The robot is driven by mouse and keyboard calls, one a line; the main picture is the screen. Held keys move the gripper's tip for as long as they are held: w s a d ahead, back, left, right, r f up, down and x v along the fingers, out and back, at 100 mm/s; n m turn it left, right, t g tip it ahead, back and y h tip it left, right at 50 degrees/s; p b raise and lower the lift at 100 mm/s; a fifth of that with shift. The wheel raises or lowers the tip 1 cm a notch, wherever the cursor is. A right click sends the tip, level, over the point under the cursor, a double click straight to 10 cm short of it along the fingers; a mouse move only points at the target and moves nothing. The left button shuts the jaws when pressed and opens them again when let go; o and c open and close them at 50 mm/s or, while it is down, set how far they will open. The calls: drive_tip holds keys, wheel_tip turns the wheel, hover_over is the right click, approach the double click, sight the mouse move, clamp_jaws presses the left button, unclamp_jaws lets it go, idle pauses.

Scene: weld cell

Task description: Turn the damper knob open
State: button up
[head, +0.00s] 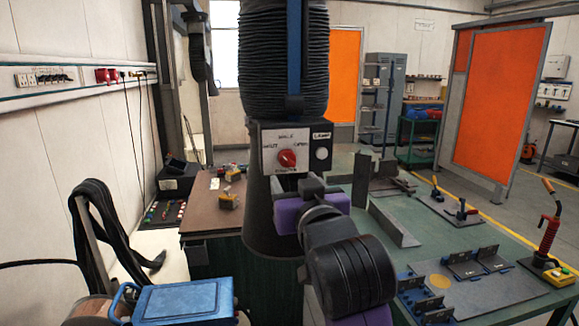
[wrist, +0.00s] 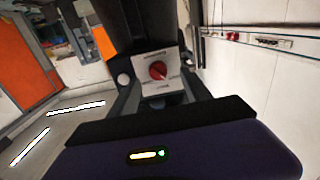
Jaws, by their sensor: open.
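The damper knob (head: 287,158) is round and red, on a pale labelled plate on the front of a black box under the ribbed hose. The plate has wording to the left and right of the knob; I cannot clearly tell where the knob points. In the wrist view the knob (wrist: 158,70) shows ahead, between my two dark fingers. My gripper (head: 291,182), with its purple body, is just below and in front of the plate, its fingers open and empty. The fingers appear apart from the knob, but the exact gap is unclear.
A round white button (head: 321,153) sits right of the plate. The green welding table (head: 450,240) with upright plates and clamps (head: 466,211) lies to the right. A brown-topped bench (head: 200,208) stands left. A blue case (head: 185,300) is at front left.

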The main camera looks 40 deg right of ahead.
sight(289, 162)
drive_tip(key=x, duration=0.2)
drive_tip(key=r+x, duration=0.1)
drive_tip(key=x, duration=0.2)
drive_tip(key=p+x, duration=0.1)
drive_tip(key=x, duration=0.2)
drive_tip(key=shift+s+d+r, duration=0.15)
drive_tip(key=shift+d+r, duration=0.1)
drive_tip(key=shift+d, duration=0.05)
drive_tip(key=shift+c, duration=0.3)
clamp_jaws()
drive_tip(key=shift+m, duration=0.3)
